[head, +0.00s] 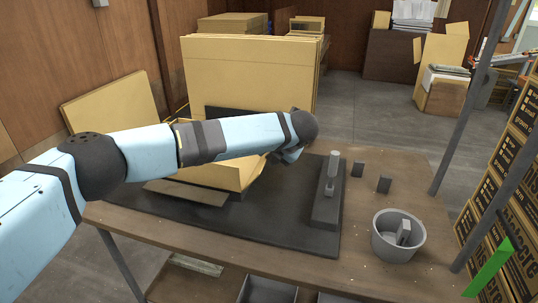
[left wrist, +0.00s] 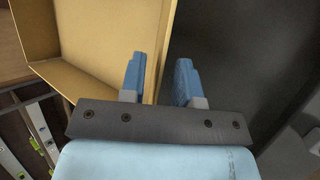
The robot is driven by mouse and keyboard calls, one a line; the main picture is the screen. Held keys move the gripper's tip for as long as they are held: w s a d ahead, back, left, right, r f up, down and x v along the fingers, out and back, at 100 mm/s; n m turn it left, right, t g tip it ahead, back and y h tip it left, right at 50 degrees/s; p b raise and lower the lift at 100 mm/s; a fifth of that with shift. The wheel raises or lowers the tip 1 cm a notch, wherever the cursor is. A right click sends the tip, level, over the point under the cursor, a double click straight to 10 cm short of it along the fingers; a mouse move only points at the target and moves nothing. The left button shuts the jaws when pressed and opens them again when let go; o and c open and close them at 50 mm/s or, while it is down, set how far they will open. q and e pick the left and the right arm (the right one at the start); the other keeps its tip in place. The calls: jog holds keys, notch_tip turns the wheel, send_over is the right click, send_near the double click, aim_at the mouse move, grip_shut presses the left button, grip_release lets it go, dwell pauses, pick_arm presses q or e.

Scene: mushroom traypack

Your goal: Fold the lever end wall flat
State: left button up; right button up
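A tan cardboard tray (head: 215,178) lies on the dark mat, partly hidden behind my left arm. Its right end wall (head: 252,172), on the side facing the lever, stands up or leans outward; the exact angle is unclear. In the left wrist view this wall (left wrist: 160,55) runs between the two blue fingers of my left gripper (left wrist: 159,80). The fingers are apart, and I cannot tell whether either touches the cardboard. In the head view the left fingertips are mostly hidden behind the wrist. The lever (head: 331,175) stands upright on a dark base. My right gripper is not in view.
The dark mat (head: 290,225) covers much of the wooden table (head: 400,270). Two small dark blocks (head: 371,177) and a grey bucket (head: 398,243) holding an object stand right of the lever. Tall cardboard sheets (head: 250,70) stand behind the tray. Grey posts rise at the right.

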pick_arm(q)
jog(key=p+v, duration=0.1)
jog(key=v, duration=1.2)
jog(key=shift+p, duration=0.4)
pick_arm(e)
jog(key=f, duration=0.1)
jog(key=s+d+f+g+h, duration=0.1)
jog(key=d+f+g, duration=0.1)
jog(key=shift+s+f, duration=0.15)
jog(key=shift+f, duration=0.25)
